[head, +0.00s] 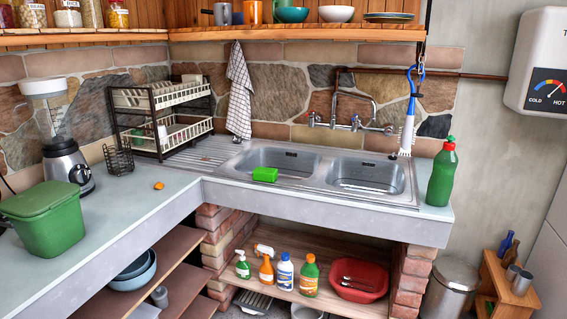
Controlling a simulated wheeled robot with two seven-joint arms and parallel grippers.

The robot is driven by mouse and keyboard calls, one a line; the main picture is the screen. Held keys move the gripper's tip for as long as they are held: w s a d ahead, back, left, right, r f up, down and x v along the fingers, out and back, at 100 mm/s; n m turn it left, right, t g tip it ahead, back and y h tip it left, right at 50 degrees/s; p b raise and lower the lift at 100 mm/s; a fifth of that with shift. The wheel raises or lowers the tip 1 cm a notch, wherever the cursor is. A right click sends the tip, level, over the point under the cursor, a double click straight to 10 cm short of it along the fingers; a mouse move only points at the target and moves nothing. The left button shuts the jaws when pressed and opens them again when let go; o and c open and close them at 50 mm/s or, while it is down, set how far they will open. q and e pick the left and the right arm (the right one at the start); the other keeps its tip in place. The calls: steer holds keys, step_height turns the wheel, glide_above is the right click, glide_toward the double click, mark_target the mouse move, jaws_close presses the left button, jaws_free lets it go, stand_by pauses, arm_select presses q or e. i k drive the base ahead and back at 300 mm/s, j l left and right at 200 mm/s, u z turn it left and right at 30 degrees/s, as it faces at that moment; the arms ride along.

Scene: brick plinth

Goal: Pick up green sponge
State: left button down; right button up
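The green sponge (265,174) is a small bright green block. It lies at the front left edge of the double metal sink (318,168), on the rim by the left basin. Nothing covers it from this view. Neither of my grippers shows in the head view.
A green bottle (442,172) stands right of the sink. A dish rack (160,115), a blender (66,160) and a green bin (44,218) stand on the left counter. A brush (408,120) hangs over the sink's right end. The counter front left of the sponge is mostly clear.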

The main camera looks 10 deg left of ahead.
mark_target(260, 174)
steer(key=i+j+z, duration=0.1)
steer(key=i, duration=1.3)
